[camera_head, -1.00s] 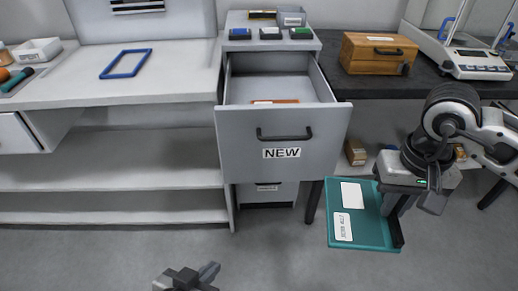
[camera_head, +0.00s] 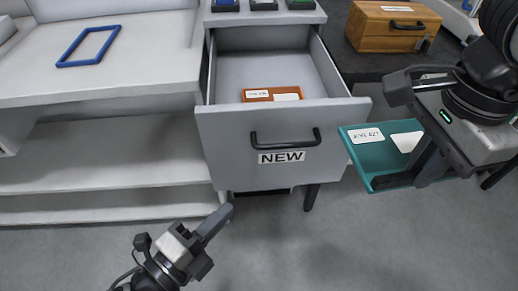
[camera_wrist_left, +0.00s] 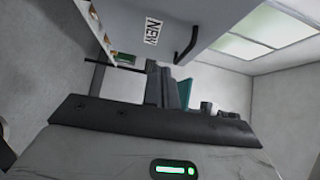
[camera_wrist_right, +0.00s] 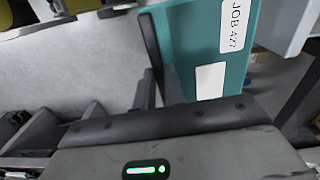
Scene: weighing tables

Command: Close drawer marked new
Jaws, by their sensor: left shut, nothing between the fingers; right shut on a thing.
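The grey drawer marked NEW (camera_head: 225,150) is pulled out, with a dark bar handle (camera_head: 285,138) above its label. An orange folder-like item (camera_head: 257,95) with white labels lies inside. The drawer front also shows tilted in the left wrist view (camera_wrist_left: 170,22). My left gripper (camera_head: 222,217) is shut and empty, in front of and below the drawer front, apart from it. My right gripper (camera_head: 405,178) is shut on a teal folder (camera_head: 368,153) with white labels, right of the drawer. The folder also shows in the right wrist view (camera_wrist_right: 232,62).
A white bench (camera_head: 140,70) with lower shelves and a blue frame (camera_head: 88,46) stands left of the drawer. A wooden box (camera_head: 395,28) sits on a dark table (camera_head: 350,62) to the right. The floor before the drawer is clear.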

